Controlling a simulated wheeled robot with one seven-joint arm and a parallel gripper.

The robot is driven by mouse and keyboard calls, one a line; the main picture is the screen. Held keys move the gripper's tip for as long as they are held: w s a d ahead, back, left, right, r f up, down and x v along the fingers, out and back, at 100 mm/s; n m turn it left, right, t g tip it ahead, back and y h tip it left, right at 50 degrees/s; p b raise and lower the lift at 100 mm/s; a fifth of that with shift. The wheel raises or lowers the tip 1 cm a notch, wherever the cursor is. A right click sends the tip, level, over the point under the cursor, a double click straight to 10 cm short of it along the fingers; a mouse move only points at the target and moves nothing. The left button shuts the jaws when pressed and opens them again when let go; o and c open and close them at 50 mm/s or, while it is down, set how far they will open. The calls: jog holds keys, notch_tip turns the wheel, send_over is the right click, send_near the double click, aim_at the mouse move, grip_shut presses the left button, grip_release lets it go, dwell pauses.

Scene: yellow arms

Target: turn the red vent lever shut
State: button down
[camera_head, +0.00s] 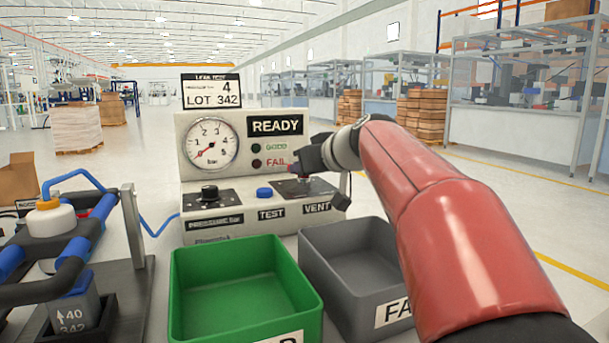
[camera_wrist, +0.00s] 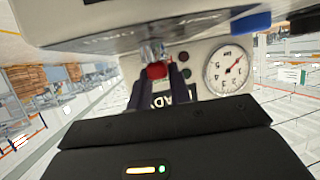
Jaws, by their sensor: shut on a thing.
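The red vent lever (camera_wrist: 156,71) shows in the wrist view between the two dark fingers of my gripper (camera_wrist: 158,84). My gripper is shut on it, close to the panel of the leak tester (camera_wrist: 100,37). In the head view my gripper (camera_head: 304,166) is at the right side of the tester (camera_head: 190,168), above the black plate marked VENT (camera_head: 318,186). My gripper and wrist hide most of the lever there, so its exact angle cannot be told.
The tester has a gauge (camera_head: 211,145), a READY display (camera_head: 275,123), a black knob (camera_head: 209,192) and a blue button (camera_head: 264,194). A green bin (camera_head: 240,306) and a grey bin (camera_head: 335,240) stand close in front. A blue-and-black fixture (camera_head: 65,255) stands left.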

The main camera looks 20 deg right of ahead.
jog(key=n+y, duration=0.1)
jog(key=n+g+y, duration=0.1)
jog(key=shift+d+y, duration=0.25)
jog(key=shift+y, duration=0.05)
jog(key=shift+a+f+n+g+y+p, duration=0.1)
jog(key=shift+n+g+y+p, duration=0.6)
jog(key=shift+n+y, duration=0.6)
jog(key=shift+n, duration=0.3)
jog(key=c, duration=1.3)
grip_release()
jog(key=shift+v, duration=3.85)
jog(key=shift+w, duration=0.1)
